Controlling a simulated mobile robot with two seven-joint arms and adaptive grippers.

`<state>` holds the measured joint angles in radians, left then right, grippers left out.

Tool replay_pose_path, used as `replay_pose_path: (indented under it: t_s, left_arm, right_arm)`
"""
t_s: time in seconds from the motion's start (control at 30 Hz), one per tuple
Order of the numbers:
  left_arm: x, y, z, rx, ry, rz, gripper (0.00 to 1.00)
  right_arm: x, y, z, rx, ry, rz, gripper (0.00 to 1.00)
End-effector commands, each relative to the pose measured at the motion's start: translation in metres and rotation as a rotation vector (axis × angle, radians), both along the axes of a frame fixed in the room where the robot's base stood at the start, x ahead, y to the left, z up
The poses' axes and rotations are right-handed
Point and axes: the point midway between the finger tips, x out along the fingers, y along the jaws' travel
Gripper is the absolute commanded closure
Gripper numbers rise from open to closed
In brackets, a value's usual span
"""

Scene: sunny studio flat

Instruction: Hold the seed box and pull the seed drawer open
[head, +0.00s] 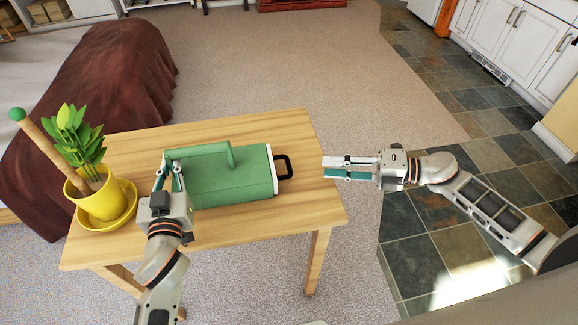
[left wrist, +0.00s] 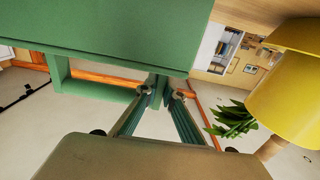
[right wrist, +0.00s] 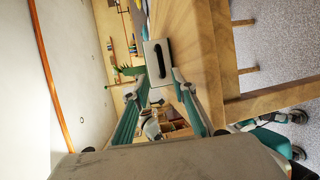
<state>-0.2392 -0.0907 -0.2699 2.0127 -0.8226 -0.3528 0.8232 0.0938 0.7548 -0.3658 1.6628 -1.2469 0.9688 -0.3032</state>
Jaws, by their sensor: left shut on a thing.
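The green seed box (head: 232,180) lies on the wooden table with a green carrying handle (head: 200,150) on top. At its right end is the white drawer front (right wrist: 154,81) with a black loop pull (head: 286,166); the drawer looks shut. My left gripper (head: 173,165) is shut on a post of the carrying handle, at the box's left end; the left wrist view shows the fingertips (left wrist: 158,92) closed around the green post. My right gripper (head: 324,167) is open and empty, to the right of the pull and apart from it. The pull (right wrist: 160,58) shows between its fingers.
A yellow pot (head: 101,205) with a leafy plant and a green-tipped stick stands at the table's left end, close to my left gripper. The table (head: 255,128) is clear behind and in front of the box. A bed with a brown blanket (head: 118,75) is behind left.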

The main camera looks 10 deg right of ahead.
Motion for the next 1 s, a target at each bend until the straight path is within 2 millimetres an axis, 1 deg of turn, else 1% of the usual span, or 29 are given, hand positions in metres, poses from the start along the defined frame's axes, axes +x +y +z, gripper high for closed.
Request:
replay_pose_path:
  t_s: [0.07, 0.17, 0.4, 0.6, 0.7, 0.8, 1.0]
  left_arm:
    - [0.0, 0.0, -0.001, 0.001, 0.002, 0.0, 1.0]
    - [0.0, 0.0, -0.001, 0.001, 0.002, 0.0, 1.0]
    - [0.0, 0.0, -0.001, 0.001, 0.001, 0.0, 1.0]
    - [0.0, 0.0, -0.001, 0.001, 0.002, 0.0, 1.0]
    - [0.0, 0.0, -0.001, 0.001, 0.002, 0.0, 1.0]
    - [0.0, 0.0, -0.001, 0.001, 0.002, 0.001, 1.0]
    - [0.0, 0.0, -0.001, 0.001, 0.002, 0.001, 1.0]
  right_arm:
    - [-0.001, 0.006, -0.003, -0.002, 0.004, 0.006, 0.74]
    - [0.003, 0.017, -0.005, 0.001, 0.004, 0.007, 0.74]
    - [0.021, 0.058, -0.012, 0.003, 0.003, 0.006, 0.74]
    - [0.035, 0.088, -0.018, 0.001, 0.004, 0.004, 0.74]
    - [0.039, 0.099, -0.021, 0.001, 0.006, 0.005, 0.74]
    - [0.042, 0.105, -0.023, 0.0, 0.005, 0.004, 0.74]
    - [0.044, 0.109, -0.023, -0.002, 0.005, 0.004, 0.74]
